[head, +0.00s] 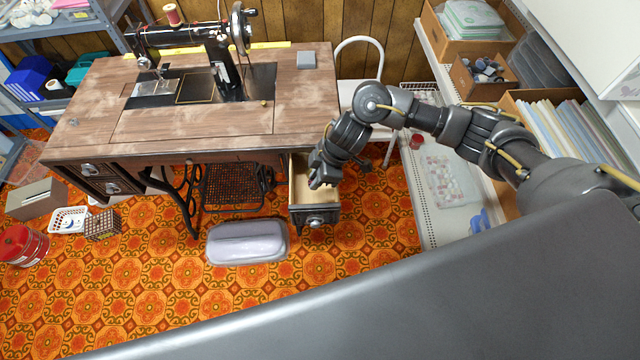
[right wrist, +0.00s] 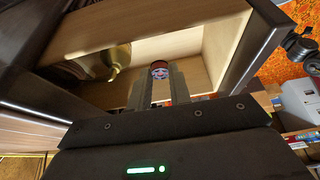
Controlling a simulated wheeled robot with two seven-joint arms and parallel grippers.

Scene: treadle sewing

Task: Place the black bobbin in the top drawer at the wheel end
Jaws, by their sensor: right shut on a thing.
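In the head view, the open drawer (head: 314,217) at the wheel end of the sewing table is pulled out toward me. My right gripper (head: 318,184) is over its opening. In the right wrist view, the right gripper (right wrist: 161,84) is shut on a small round thing with a dark rim and a red and white end, which I take to be the black bobbin (right wrist: 160,70). It is hidden in the head view. The pale wooden drawer inside (right wrist: 205,52) shows around the fingers, which appear above or just within the walls. My left gripper is not in view.
A brass can-like object (right wrist: 95,62) shows left of the fingers in the right wrist view. The sewing machine (head: 185,45) stands on the wooden table (head: 190,125). A grey cushion-like object (head: 247,242) lies on the floor by the drawer. A white shelf unit (head: 430,215) stands right.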

